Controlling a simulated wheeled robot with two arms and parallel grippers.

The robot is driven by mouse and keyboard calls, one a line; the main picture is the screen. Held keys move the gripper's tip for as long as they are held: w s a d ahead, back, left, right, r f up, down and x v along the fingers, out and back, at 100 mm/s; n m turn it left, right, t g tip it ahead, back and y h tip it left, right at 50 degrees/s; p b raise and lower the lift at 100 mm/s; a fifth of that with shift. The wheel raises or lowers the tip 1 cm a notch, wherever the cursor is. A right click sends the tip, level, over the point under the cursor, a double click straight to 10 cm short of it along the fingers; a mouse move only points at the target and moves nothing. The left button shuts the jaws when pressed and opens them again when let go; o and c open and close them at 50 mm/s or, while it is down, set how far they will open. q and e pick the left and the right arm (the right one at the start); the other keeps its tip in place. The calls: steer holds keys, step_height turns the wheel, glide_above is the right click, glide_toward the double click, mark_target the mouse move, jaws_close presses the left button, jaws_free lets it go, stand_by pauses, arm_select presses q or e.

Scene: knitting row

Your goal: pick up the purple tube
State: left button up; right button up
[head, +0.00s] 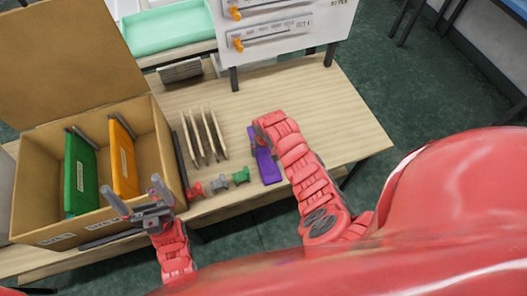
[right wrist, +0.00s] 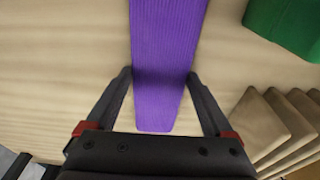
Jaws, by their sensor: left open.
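The purple tube (head: 267,166) lies on the light wooden table, right of the small green piece. My right arm reaches over its far part in the head view and hides my right gripper there. In the right wrist view the tube (right wrist: 165,35) runs down between the two fingers of my right gripper (right wrist: 159,74). The fingertips are at its two sides, but I cannot tell whether they press on it. My left gripper (head: 138,195) is open and empty at the front right of the cardboard box, away from the tube.
The open cardboard box (head: 150,115) holds a green folder (head: 80,172) and an orange folder (head: 123,160). Red (head: 195,190), grey (head: 219,183) and green (head: 241,176) pieces stand left of the tube, with several tan cards (head: 204,137) behind. The table's right side (head: 345,120) is clear.

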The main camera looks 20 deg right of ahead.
steer(key=c, duration=0.5)
steer(key=shift+r, duration=0.15)
